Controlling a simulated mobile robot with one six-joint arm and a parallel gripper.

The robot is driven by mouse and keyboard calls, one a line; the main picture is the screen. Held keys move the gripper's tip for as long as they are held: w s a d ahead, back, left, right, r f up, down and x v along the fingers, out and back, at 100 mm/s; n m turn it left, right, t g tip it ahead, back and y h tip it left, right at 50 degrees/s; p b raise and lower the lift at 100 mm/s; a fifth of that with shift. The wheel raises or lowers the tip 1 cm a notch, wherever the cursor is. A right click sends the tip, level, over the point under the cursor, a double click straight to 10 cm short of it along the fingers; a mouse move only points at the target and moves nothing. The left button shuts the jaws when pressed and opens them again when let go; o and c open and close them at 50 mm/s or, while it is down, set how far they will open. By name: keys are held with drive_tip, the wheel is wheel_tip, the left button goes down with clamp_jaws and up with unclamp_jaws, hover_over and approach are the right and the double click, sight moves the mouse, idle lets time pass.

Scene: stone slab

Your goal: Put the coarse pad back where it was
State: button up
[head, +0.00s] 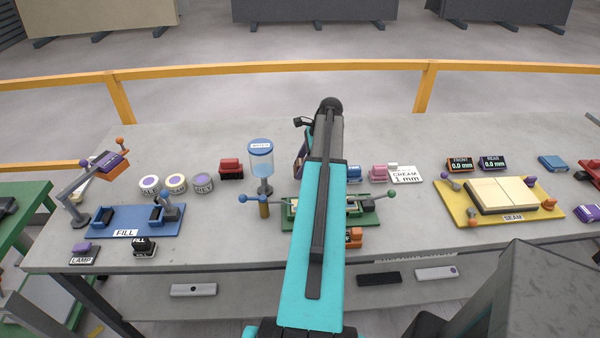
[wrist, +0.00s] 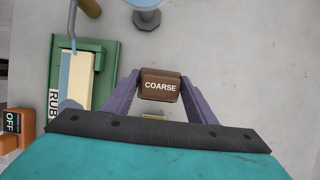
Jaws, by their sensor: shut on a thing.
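The coarse pad (wrist: 160,84) is a small brown block with a white COARSE label, in the middle of the wrist view. My gripper (wrist: 159,88) is shut on it, with one purple finger along each side. The label faces the wrist camera. Grey bench top shows around the pad, and its height above the bench cannot be told. In the head view my arm hides the pad, and only a bit of a purple finger (head: 300,147) shows left of the arm.
The green RUB fixture (wrist: 108,62) is left of the pad in the wrist view. A water dispenser (head: 261,166) stands left of my arm. A red block (head: 231,168) lies further left; blue (head: 351,174) and pink (head: 377,172) blocks lie right. Bench right of the pad looks clear in the wrist view.

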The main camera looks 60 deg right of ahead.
idle(0.3)
drive_tip(key=shift+f+p, duration=0.6)
drive_tip(key=shift+f, duration=1.25)
drive_tip(key=shift+f, duration=0.15)
drive_tip(key=o, duration=1.1)
drive_tip(key=shift+r, duration=0.2)
drive_tip(key=b+v, duration=0.4)
drive_tip(key=v, duration=0.8)
